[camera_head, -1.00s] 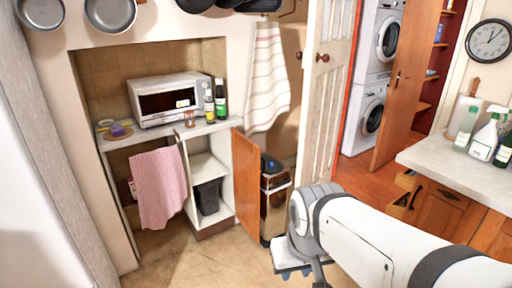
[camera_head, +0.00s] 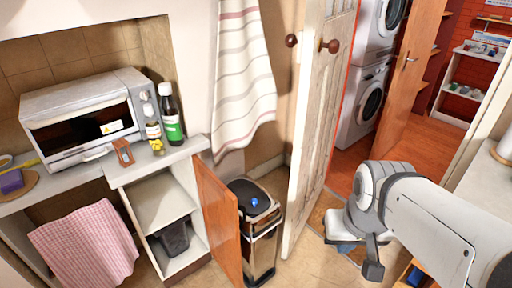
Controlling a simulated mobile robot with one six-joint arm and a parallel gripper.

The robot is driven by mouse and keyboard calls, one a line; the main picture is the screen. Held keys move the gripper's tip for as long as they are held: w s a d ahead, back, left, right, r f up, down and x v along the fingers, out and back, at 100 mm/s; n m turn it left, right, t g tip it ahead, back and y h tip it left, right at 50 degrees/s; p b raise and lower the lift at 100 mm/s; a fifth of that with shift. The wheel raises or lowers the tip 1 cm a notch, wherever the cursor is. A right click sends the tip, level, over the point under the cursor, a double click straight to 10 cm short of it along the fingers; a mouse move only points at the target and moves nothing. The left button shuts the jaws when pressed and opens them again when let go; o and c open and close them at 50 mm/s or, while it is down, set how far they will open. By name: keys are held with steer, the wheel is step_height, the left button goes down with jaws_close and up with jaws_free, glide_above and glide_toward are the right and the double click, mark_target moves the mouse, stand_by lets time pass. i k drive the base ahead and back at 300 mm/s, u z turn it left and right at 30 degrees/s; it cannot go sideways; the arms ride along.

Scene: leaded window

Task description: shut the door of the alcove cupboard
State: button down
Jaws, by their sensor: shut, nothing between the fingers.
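The alcove cupboard (camera_head: 160,200) is a white-shelved unit at the lower left of the head view, below the counter. Its orange-brown wooden door (camera_head: 217,228) stands open, hinged on the cupboard's right side and swung out toward me. A dark bin sits inside on the lower shelf. My gripper (camera_head: 372,268) hangs at the lower right, well to the right of the door and apart from it. Its fingers are shut and hold nothing.
A black and steel pedal bin (camera_head: 262,228) stands just right of the cupboard door. A white panelled door (camera_head: 318,125) stands open between bin and arm. A pink towel (camera_head: 85,248) hangs left of the cupboard. A toaster oven (camera_head: 85,115) and bottles (camera_head: 170,118) stand above.

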mark_target(220, 207)
steer(key=u, duration=0.25)
steer(key=i, duration=1)
steer(key=u, duration=0.5)
steer(key=k, duration=0.9)
steer(key=u, duration=0.15)
steer(key=i, duration=0.9)
steer(key=z, duration=0.05)
